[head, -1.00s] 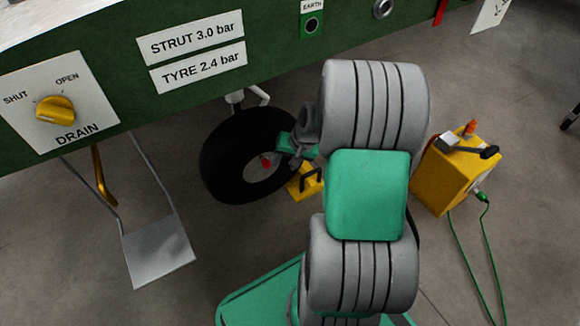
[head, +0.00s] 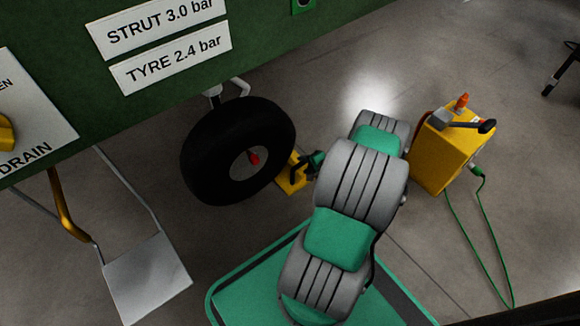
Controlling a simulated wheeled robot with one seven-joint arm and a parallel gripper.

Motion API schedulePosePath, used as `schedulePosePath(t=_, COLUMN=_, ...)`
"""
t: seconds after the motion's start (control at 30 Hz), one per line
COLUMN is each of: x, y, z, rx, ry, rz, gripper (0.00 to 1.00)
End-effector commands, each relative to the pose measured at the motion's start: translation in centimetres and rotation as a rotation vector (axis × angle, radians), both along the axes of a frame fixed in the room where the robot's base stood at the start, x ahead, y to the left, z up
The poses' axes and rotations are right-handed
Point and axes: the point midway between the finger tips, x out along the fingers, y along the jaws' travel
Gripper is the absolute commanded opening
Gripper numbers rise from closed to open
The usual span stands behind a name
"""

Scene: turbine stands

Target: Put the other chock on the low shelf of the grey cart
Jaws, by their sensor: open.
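A yellow chock (head: 289,181) with a dark handle sits on the floor against the right side of the black tyre (head: 208,155). My gripper (head: 313,162) is at the chock's right, close to its handle. It is small in the view and partly hidden by my arm, and I cannot tell whether it touches the handle. Its jaws are open and I see nothing held in them. No grey cart or low shelf shows in this view, and no second chock shows.
A yellow box (head: 440,155) with an orange-topped fitting and a green cable (head: 480,235) stands to the right. The green aircraft body (head: 270,50) hangs over the wheel. A grey step plate (head: 148,280) hangs at lower left. Floor between wheel and box is partly clear.

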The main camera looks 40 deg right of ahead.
Motion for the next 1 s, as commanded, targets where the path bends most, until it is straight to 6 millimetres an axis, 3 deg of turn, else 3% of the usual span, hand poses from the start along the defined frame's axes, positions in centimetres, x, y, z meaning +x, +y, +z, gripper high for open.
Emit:
schedulePosePath(t=0.2, x=1.5, y=-0.1, z=-1.1, rx=-0.001, ry=-0.001, rz=-0.001, gripper=0.42)
schedulePosePath(t=0.87, x=1.6, y=-0.3, z=-1.2, rx=-0.002, ry=-0.001, rz=-0.004, gripper=0.42)
schedulePosePath(t=1.0, x=1.6, y=-0.2, z=-1.2, rx=-0.002, ry=-0.001, rz=-0.004, gripper=0.31)
